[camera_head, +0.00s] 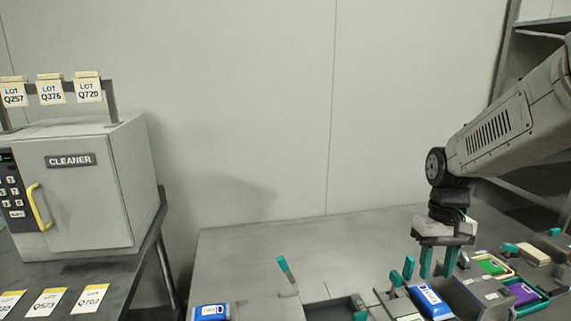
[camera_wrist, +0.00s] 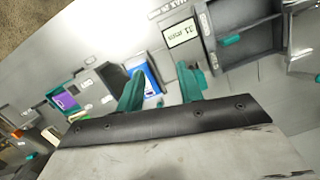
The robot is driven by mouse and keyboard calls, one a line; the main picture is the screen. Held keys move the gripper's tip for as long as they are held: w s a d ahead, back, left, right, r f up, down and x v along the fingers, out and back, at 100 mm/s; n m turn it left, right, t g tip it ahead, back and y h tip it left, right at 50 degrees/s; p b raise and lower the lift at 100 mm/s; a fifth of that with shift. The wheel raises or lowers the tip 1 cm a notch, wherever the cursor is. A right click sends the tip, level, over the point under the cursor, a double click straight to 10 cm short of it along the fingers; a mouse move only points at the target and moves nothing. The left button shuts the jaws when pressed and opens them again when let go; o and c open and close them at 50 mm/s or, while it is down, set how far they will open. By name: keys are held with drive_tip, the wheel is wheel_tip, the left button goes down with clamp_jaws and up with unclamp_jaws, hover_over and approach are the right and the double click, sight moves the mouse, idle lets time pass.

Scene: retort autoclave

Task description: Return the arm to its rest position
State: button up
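My gripper (camera_head: 438,262) hangs from my arm at the right of the head view, pointing down over the cluttered right part of the bench. Its two teal fingers are apart, with nothing held between them. In the wrist view my gripper (camera_wrist: 163,88) also shows open, with a gap between the fingers. A blue and white pouch (camera_head: 431,300) lies just below and in front of the fingers. In the wrist view the blue pouch (camera_wrist: 148,79) shows beside the left finger, which partly covers it. I cannot tell whether they touch.
A grey cleaner cabinet (camera_head: 95,190) with a yellow handle stands at the left, with lot cards above and before it. Another blue pouch (camera_head: 210,312) lies at the bottom. Teal-handled fixtures and a purple item (camera_head: 522,293) crowd the right. The bench's back middle (camera_head: 300,240) is clear.

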drive_tip(key=s+a+r+t, duration=0.1)
drive_tip(key=s+r, duration=0.3)
drive_tip(key=s, duration=0.6)
drive_tip(key=s+a+r+t, duration=0.2)
drive_tip(key=s+a+r, duration=0.1)
drive_tip(key=s, duration=0.7)
drive_tip(key=shift+s+a+r, duration=0.35)
drive_tip(key=shift+a+r, duration=0.05)
drive_tip(key=shift+r, duration=0.3)
